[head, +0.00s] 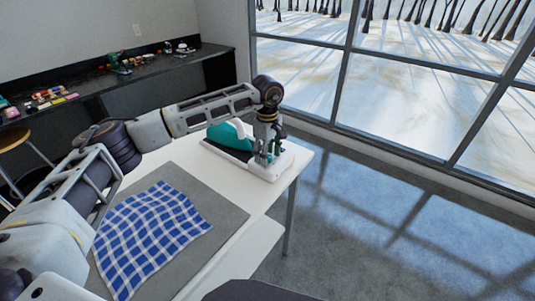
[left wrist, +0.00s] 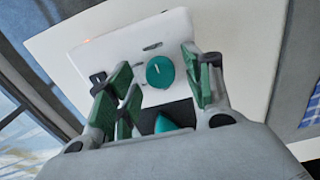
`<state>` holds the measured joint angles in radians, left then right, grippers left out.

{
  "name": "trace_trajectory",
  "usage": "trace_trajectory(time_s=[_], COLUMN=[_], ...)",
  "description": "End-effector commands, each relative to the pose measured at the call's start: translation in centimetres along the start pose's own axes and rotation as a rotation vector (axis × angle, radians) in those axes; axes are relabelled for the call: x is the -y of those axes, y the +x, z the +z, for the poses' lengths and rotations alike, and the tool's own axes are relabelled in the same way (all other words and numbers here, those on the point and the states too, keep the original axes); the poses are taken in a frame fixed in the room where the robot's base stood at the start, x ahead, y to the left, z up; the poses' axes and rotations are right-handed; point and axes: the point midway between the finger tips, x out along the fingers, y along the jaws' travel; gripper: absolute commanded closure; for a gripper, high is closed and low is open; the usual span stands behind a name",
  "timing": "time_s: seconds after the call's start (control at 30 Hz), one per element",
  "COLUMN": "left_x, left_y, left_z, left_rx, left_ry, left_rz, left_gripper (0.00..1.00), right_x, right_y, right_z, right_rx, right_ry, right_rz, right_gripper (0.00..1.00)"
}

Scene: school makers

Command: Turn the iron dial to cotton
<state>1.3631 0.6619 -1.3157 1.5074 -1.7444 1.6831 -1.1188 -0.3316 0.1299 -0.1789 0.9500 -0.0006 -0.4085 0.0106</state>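The teal and white iron (head: 227,133) rests on its white base (head: 275,168) at the far right corner of the white table. The round teal dial (left wrist: 160,72) is on the white panel of the base in the left wrist view. A short white pointer line on it slants to the upper left; the small dark marks around it are unreadable. A teal tip of the iron (left wrist: 166,123) shows below the dial. My left gripper (head: 264,160) points down over the base. Its green-padded fingers (left wrist: 160,88) are spread either side of the dial, apart from it and empty. My right gripper is out of view.
A blue checked cloth (head: 150,235) lies on a grey mat (head: 232,215) on the white table (head: 262,200). A dark counter (head: 130,75) with small items runs along the back wall. Large windows are at the right, with clear floor before them.

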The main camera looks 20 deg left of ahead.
Motion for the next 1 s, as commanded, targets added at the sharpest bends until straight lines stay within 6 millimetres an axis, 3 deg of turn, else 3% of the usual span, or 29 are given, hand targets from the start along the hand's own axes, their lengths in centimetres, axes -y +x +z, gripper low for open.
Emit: trace_trajectory(time_s=[0.47, 1.0], left_x=[0.0, -0.1], left_y=[-1.0, -8.3], left_z=[0.1, 0.1], left_rx=[0.001, 0.0], left_ry=[0.001, 0.0], left_rz=[0.0, 0.001], left_gripper=[0.49, 0.49], right_x=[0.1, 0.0], right_y=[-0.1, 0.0], right_z=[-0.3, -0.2], right_rx=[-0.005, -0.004], right_ry=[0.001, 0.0], right_rz=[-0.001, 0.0], right_gripper=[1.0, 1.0])
